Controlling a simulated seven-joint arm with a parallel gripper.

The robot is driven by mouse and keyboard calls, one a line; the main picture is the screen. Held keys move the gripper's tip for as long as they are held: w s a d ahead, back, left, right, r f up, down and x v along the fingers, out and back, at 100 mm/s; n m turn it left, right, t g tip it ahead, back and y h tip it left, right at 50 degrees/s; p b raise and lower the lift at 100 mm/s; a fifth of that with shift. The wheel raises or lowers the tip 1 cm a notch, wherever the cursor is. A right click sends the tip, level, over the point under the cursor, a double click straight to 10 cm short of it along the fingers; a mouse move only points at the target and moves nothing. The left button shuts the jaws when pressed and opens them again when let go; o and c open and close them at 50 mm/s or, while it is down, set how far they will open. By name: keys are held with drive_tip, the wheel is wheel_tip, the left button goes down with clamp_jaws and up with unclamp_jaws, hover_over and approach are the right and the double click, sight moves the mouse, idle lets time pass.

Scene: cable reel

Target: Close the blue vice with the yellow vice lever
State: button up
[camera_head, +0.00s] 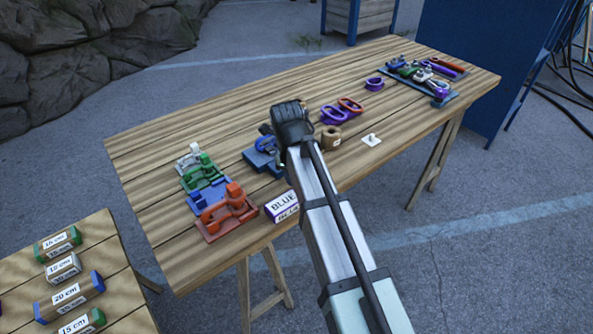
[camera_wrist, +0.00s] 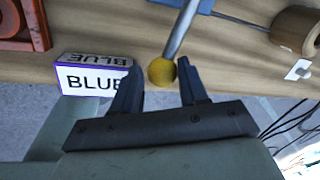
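The yellow ball end of the vice lever (camera_wrist: 161,72) shows in the wrist view, on a grey rod (camera_wrist: 181,30) running up out of the picture. My gripper (camera_wrist: 158,64) is open, with its dark fingers either side of the ball. The ball is nearer the right finger; I cannot tell whether they touch. In the head view, a blue vice-like piece (camera_head: 260,158) sits on the table just left of my gripper, partly hidden by it. The lever is hidden there, and the jaw gap cannot be made out.
A "BLUE" label block (camera_wrist: 92,77) stands left of my fingers. A row of green, blue and orange fixtures (camera_head: 228,207) lies further left on the wooden table (camera_head: 150,150). A tan spool (camera_head: 331,138) and white piece (camera_head: 371,140) lie to the right.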

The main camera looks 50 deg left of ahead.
drive_tip(key=shift+o, duration=1.4)
drive_tip(key=shift+w, duration=0.1)
wheel_tip(320, 180, up, 14)
drive_tip(key=s+d, duration=0.1)
drive_tip(key=s, duration=0.1)
drive_tip(key=shift+s+f, duration=0.2)
drive_tip(key=shift+s, duration=0.05)
